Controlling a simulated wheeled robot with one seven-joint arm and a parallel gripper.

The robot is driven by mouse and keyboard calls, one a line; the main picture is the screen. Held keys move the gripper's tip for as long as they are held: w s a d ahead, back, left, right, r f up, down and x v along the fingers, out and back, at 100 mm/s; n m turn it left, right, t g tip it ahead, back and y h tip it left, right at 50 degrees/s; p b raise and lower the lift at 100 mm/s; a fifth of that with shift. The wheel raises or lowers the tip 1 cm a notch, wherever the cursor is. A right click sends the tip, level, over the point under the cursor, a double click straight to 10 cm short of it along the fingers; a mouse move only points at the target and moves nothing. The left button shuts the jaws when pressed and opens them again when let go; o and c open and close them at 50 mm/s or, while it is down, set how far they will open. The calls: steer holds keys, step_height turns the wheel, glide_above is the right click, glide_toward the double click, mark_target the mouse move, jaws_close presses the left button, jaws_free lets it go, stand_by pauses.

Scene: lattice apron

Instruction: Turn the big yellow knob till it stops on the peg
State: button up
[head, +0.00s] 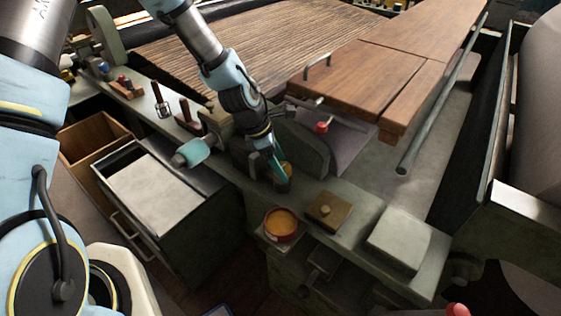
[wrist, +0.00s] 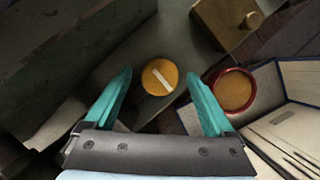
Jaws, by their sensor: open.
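The big yellow knob (wrist: 160,77) is round with a pale bar across its face, seen in the wrist view between and slightly beyond my fingertips. In the head view only part of the knob (head: 287,169) shows beside my fingers. My gripper (wrist: 158,80) has its two teal fingers apart, one on each side of the knob, with nothing held. In the head view my gripper (head: 279,158) points down at the knob; I cannot tell whether a finger touches it. I cannot make out the peg in either view.
A red round dish with orange contents (head: 281,224) and a wooden block with a small brass knob (head: 327,210) stand close by. A small red knob (head: 321,127) and a grey curved housing (head: 305,140) are behind. A pale flat box (head: 398,238) sits at the right.

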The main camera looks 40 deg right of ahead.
steer(key=shift+f, duration=0.15)
steer(key=c, duration=1.4)
